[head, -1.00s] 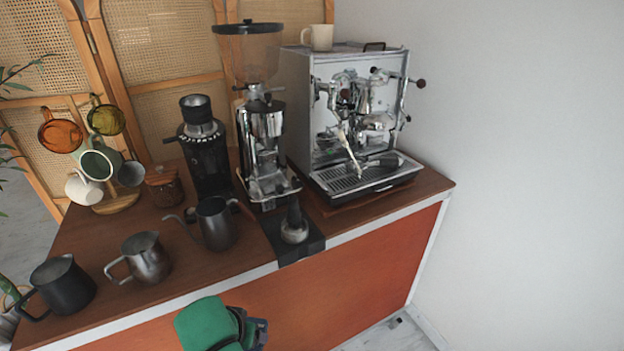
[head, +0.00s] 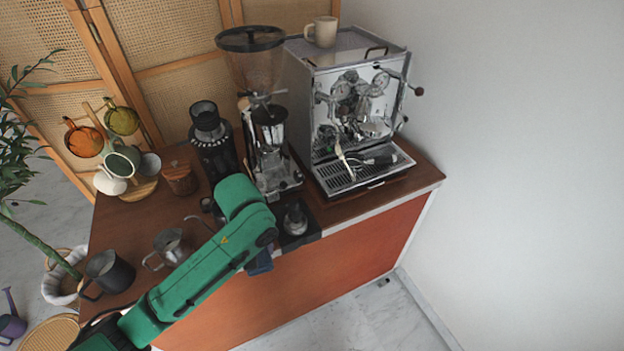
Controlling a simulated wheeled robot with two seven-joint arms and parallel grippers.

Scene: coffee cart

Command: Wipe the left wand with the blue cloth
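The espresso machine (head: 322,95) stands at the right end of the cart top. Its left wand (head: 343,157), pale along part of its length, hangs down in front of the machine above the drip tray (head: 349,174). My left arm reaches in from the lower left, in front of the cart and well short of the wand. My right gripper is not in view.
A grinder (head: 272,150) stands left of the machine. A tamper (head: 295,215) sits on a black mat at the front edge. A steel pitcher (head: 172,246), a black pitcher (head: 110,272) and a mug rack stand further left. A beige cup (head: 321,31) rests on the machine.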

